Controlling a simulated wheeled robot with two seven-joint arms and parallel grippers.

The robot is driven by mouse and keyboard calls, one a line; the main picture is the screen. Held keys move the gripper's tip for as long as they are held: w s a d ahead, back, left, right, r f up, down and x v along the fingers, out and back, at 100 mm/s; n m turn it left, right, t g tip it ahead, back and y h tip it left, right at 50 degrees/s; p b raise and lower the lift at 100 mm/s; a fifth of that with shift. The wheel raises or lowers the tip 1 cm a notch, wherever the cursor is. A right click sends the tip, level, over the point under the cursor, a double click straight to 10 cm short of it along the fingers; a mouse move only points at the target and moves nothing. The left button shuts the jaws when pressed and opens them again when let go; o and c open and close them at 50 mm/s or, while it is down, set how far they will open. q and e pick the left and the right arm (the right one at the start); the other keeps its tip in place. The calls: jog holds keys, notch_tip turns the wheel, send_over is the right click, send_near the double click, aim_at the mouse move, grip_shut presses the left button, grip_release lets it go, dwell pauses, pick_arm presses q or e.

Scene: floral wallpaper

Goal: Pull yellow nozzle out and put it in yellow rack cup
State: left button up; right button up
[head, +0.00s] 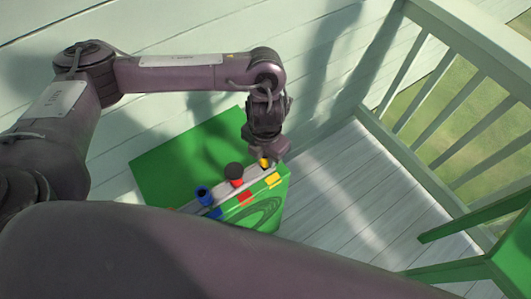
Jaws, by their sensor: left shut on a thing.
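The yellow nozzle (264,163) shows as a small yellow piece at the far right end of a row on a grey strip on a green stand. My left gripper (265,155) reaches down from above and is shut on it. The fingers hide most of the nozzle, and I cannot tell whether it still sits in its hole. A yellow patch (272,180) is on the stand's front edge just below the nozzle. I cannot make out a separate yellow rack cup. My right gripper is not in view.
A red nozzle with a dark top (235,175) and a blue nozzle (204,195) stand to the left in the same row. A green panel (180,155) lies behind. Plank floor (345,205) is clear to the right, up to a white railing (440,100) and green furniture (480,245).

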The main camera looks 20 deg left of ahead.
pick_arm(q)
jog(key=shift+f+b, duration=0.5)
jog(key=shift+f, duration=0.2)
jog(key=o, duration=1.1)
notch_tip(320, 180, up, 8)
jog(key=shift+f+p, duration=0.1)
jog(key=shift+p, duration=0.8)
